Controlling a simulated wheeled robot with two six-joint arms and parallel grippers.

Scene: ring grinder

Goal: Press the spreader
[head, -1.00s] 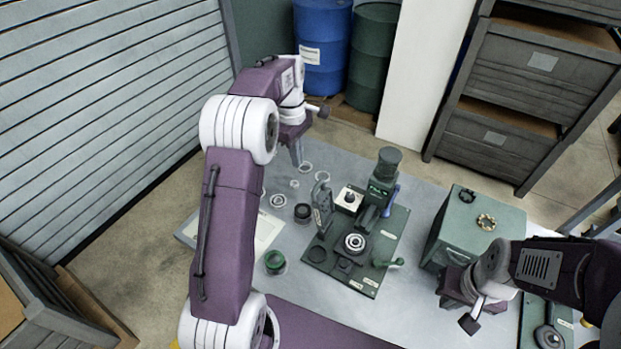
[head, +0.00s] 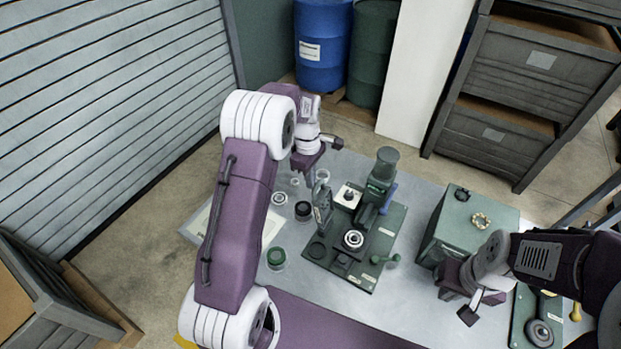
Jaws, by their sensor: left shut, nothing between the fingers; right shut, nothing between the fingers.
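A dark green base plate (head: 385,262) on the table carries a green upright press-like unit (head: 378,185) with a round top. A ring-shaped part (head: 353,240) sits on the plate in front of it. A grey upright lever-like piece (head: 322,208) stands at the plate's left edge. I cannot tell for sure which part is the spreader. My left gripper (head: 311,178) is shut and empty, behind and left of the plate, near the upright piece; their gap is unclear. My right gripper (head: 447,294) is shut and empty, right of the plate, in front of the green box.
A green box (head: 447,222) with a brass ring (head: 481,220) on top stands right of the plate. Several loose rings and a green-rimmed cup (head: 276,258) lie at the left. A small green handle (head: 386,259) sticks out at the plate's right. The table front is clear.

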